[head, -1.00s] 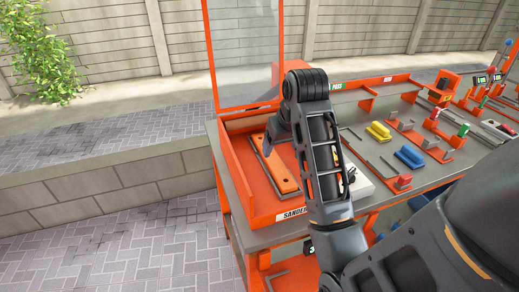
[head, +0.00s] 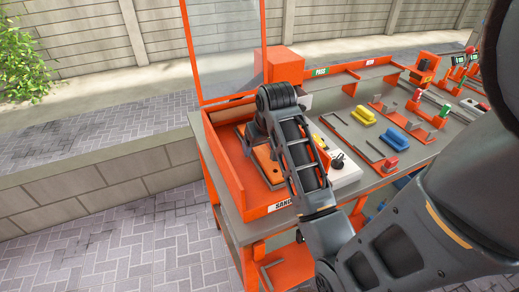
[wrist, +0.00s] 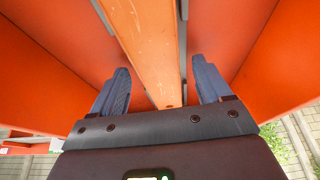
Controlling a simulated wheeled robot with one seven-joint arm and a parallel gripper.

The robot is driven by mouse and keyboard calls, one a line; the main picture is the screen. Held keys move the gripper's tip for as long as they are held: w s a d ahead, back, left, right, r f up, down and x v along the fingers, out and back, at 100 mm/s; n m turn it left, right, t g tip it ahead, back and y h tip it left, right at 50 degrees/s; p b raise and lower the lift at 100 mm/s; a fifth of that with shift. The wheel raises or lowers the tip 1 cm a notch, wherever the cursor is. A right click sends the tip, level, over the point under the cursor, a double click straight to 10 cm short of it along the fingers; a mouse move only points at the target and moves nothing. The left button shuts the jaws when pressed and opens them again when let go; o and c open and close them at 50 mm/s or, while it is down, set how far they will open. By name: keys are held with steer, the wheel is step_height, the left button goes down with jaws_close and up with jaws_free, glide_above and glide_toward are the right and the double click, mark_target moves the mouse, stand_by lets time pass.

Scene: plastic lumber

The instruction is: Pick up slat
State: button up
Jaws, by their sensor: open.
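The orange slat (wrist: 150,40) runs lengthwise between my two fingers in the wrist view, with a small dark hole near its close end. My gripper (wrist: 162,88) is open, with one blue-grey finger on each side of the slat and a gap on both sides. In the head view the slat (head: 268,163) lies in the red-orange sander tray (head: 222,146), partly hidden behind my arm. My gripper itself is hidden there by the arm.
The tray has raised walls, and a clear panel (head: 225,45) stands at its back.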

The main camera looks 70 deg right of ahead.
steer(key=shift+c, duration=0.2)
steer(key=c, duration=1.2)
steer(key=shift+c, duration=0.3)
steer(key=shift+r, duration=0.15)
